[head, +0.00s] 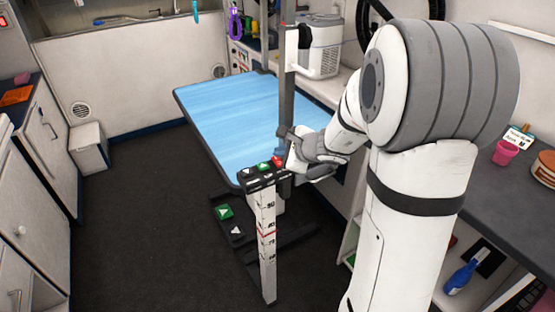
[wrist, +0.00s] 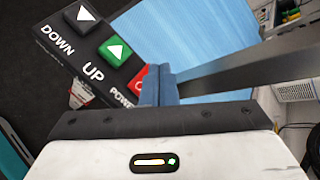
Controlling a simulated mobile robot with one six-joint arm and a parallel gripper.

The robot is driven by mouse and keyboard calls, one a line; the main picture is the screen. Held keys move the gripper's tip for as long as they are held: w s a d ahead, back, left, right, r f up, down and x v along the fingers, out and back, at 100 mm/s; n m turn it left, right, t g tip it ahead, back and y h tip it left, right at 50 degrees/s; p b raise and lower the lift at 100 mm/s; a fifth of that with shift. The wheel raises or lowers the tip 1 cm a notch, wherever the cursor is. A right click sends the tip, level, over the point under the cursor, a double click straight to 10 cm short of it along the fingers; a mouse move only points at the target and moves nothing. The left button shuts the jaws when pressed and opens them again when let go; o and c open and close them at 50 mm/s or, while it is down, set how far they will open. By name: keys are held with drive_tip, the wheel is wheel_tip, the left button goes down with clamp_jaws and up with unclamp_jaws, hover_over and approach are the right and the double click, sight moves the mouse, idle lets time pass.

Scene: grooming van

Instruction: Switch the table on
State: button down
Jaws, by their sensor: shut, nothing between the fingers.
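The grooming table (head: 230,110) has a blue top and stands in the middle of the head view. Its control panel (head: 258,172) sits at the near edge, with buttons in a row. In the wrist view the panel (wrist: 62,62) shows a black DOWN button (wrist: 86,14), a green UP button (wrist: 116,49) and a red POWER button (wrist: 138,84). My gripper (wrist: 160,82) is shut and empty, its fingertips over the red button and partly hiding it. In the head view my gripper (head: 283,160) is at the panel's right end. I cannot tell if the fingertips touch the button.
A grey upright post (head: 287,90) rises from the table beside my gripper. A height scale (head: 267,240) stands below the panel. A foot pedal with a green button (head: 223,212) is on the floor. The right counter (head: 505,215) holds a pink cup (head: 505,152). Dark floor at left is clear.

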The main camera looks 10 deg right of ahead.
drive_tip(key=shift+f, duration=0.1)
idle(0.5)
drive_tip(key=shift+f+b, duration=0.35)
drive_tip(key=shift+b, duration=0.35)
drive_tip(key=shift+f+b, duration=0.2)
drive_tip(key=shift+b, duration=0.1)
idle(0.5)
drive_tip(key=shift+r+p, duration=0.35)
drive_tip(key=shift+r, duration=0.25)
drive_tip(key=shift+s+d+r+p, duration=0.1)
drive_tip(key=shift+s+r+p, duration=0.05)
drive_tip(key=shift+r+p, duration=0.6)
drive_tip(key=shift+s+d+r+p, duration=0.1)
drive_tip(key=shift+s+r+p, duration=0.1)
drive_tip(key=shift+r+p, duration=0.55)
drive_tip(key=shift+s+r+p, duration=0.15)
drive_tip(key=shift+r+p, duration=0.2)
drive_tip(key=shift+r, duration=0.7)
